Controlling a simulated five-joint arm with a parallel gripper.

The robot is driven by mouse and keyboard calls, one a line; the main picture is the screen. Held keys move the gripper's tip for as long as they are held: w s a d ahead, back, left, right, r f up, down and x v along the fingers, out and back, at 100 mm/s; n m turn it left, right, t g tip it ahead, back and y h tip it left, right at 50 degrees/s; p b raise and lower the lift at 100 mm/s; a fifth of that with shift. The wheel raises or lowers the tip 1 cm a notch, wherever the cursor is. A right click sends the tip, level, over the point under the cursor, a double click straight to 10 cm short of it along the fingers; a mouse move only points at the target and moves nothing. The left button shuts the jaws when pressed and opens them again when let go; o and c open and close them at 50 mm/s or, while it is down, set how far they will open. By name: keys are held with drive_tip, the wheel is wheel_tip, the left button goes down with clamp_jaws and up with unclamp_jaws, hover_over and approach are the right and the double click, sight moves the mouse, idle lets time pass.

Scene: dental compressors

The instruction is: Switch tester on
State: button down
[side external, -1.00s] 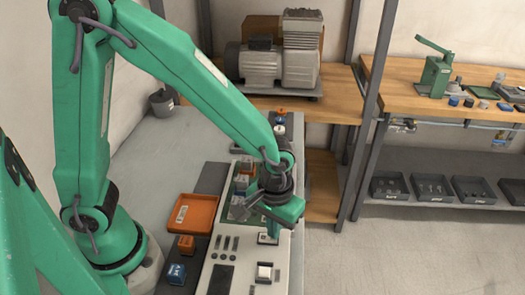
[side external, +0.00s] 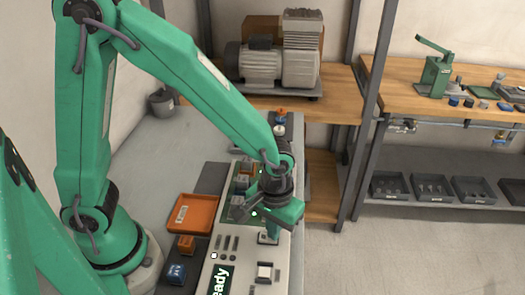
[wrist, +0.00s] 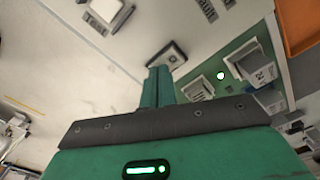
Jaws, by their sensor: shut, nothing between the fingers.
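The tester is a pale panel (side external: 238,240) on the bench. Its dark display (side external: 220,281) is lit with green-white text, of which "eady" shows. My gripper (side external: 268,237) is shut and empty, pointing down over the panel. In the wrist view its closed fingertips (wrist: 160,72) are at a small switch in a dark-rimmed plate (wrist: 168,55); I cannot tell whether they touch it. A green bed (wrist: 238,70) beside it holds several grey blocks, and a light (wrist: 221,76) glows there. A square white button (side external: 264,272) sits nearer on the panel.
An orange tray (side external: 192,214) lies left of the panel. An orange block (side external: 186,245) and a blue block (side external: 176,274) stand in front of it. A compressor (side external: 275,62) is on the wooden shelf behind.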

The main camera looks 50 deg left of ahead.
wheel_tip(320, 180, up, 7)
idle(1.0)
drive_tip(key=shift+a, duration=0.1)
drive_tip(key=s+a+r+m+t, duration=0.1)
drive_tip(key=s+a+r+t, duration=0.1)
drive_tip(key=a+r, duration=0.4)
drive_tip(key=s+a+r+m+t, duration=0.2)
drive_tip(key=s+a+r, duration=0.3)
drive_tip(key=a, duration=0.5)
drive_tip(key=shift+a+r+t, duration=0.2)
drive_tip(key=shift+r+t, duration=0.45)
drive_tip(key=shift+t, duration=0.15)
drive_tip(key=shift+s, duration=0.1)
idle(0.4)
